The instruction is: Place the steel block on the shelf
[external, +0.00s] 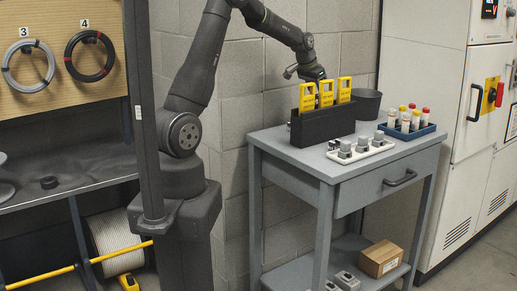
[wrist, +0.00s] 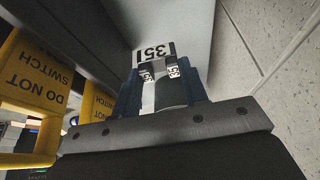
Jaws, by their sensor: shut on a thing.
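My gripper (wrist: 162,78) points down at the bench top, with dark blue fingers in the wrist view. It is shut on a small grey metallic piece, seemingly the steel block (wrist: 170,93), partly hidden by the fingers. In the external view my wrist is behind the yellow tags, so the fingers and the held piece are hidden there. The lower shelf (external: 288,277) of the grey bench carries a cardboard box (external: 380,258) and grey blocks (external: 346,281).
A black box (external: 322,126) with yellow tags (external: 326,93) stands close beside my gripper, the block wall on its other side. A dark bin (external: 367,104), a blue rack of vials (external: 407,130) and a white tray with grey parts (external: 362,153) fill the bench top.

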